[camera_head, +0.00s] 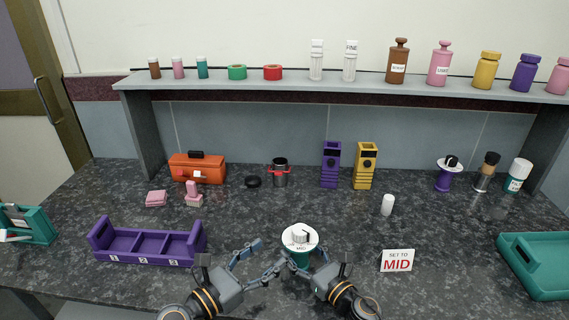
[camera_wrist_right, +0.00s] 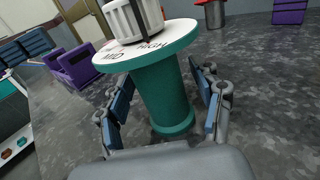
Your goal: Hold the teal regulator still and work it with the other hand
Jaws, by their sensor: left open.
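The teal regulator (camera_head: 301,258) stands upright on the counter at front centre, with a white dial disc (camera_head: 287,243) and a ribbed white knob (camera_head: 300,235) on top. In the right wrist view its teal column (camera_wrist_right: 160,95) stands between the two fingers of my right gripper (camera_wrist_right: 162,90). The fingers are spread, one on each side, with narrow gaps. MID and HIGH read on the disc; the knob's setting is unclear. My left gripper (camera_head: 262,258) is open and empty, left of the regulator.
A purple tray with numbered compartments (camera_head: 148,262) lies left, and a teal tray (camera_head: 520,265) lies right. A small white cylinder (camera_head: 387,205) stands behind the sign. Purple (camera_head: 331,165) and yellow (camera_head: 365,166) holders stand at the back. The counter around the regulator is mostly clear.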

